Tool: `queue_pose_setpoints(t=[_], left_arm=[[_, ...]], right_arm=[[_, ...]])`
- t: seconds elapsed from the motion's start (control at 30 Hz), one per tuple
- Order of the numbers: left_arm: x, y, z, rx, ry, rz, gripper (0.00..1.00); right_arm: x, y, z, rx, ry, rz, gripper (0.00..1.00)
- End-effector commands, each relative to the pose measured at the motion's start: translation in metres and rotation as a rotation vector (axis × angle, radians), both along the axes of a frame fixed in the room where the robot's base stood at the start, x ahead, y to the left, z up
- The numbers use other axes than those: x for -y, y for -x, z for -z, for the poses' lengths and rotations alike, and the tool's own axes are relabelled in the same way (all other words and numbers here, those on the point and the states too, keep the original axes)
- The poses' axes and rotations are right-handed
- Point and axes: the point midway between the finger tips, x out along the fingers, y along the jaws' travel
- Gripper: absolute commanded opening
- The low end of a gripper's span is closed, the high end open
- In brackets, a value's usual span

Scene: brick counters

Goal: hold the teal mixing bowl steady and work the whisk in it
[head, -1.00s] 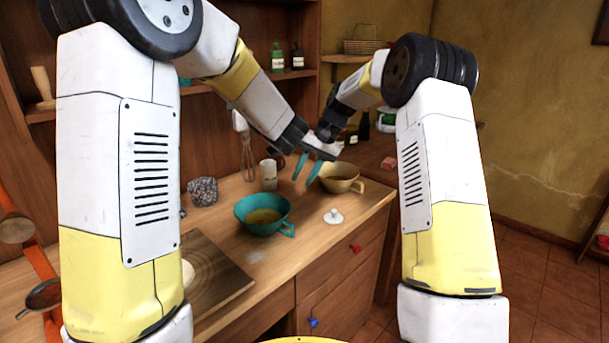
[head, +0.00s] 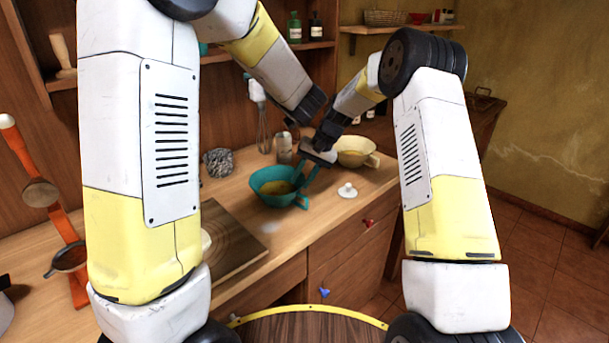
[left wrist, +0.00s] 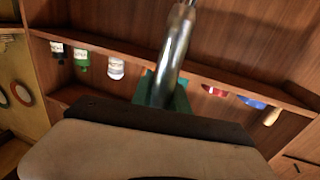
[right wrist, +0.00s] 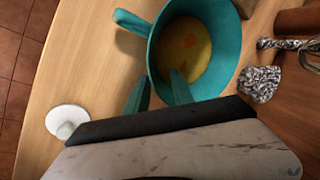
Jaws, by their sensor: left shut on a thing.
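The teal mixing bowl (head: 262,190) stands on the counter with yellow contents and a side handle; the right wrist view shows it too (right wrist: 232,60). My right gripper (head: 308,174) is open, its teal fingers apart and pointing down near the bowl's rim; in the right wrist view (right wrist: 160,88) its fingertips overlap the rim. I cannot tell whether they touch it. The whisk (head: 263,130) hangs upright, wires down, behind the bowl.
A cream bowl (head: 356,150) stands right of the teal bowl, with a white lid (head: 347,190) in front. A wooden board (head: 232,245) lies at the front left.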

Motion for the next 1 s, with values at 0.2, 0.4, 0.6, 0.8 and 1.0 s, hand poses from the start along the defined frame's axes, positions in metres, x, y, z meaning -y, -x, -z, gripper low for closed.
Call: queue_pose_setpoints(t=[0.2,0.4,0.6,0.8,1.0], left_arm=[[0.0,0.0,-0.0002,0.0,0.0,0.0,0.0],[0.0,0.0,-0.0002,0.0,0.0,0.0,0.0],[0.0,0.0,-0.0002,0.0,0.0,0.0,0.0],[0.0,0.0,-0.0002,0.0,0.0,0.0,0.0],[0.0,0.0,-0.0002,0.0,0.0,0.0,0.0]], right_arm=[[0.0001,0.0001,0.0,0.0,0.0,0.0,0.15],[0.0002,0.0,-0.0002,0.0,0.0,0.0,0.0],[0.0004,0.0,-0.0003,0.0,0.0,0.0,0.0],[0.0004,0.0,-0.0004,0.0,0.0,0.0,0.0],[0.0004,-0.0001,-0.0005,0.0,0.0,0.0,0.0]])
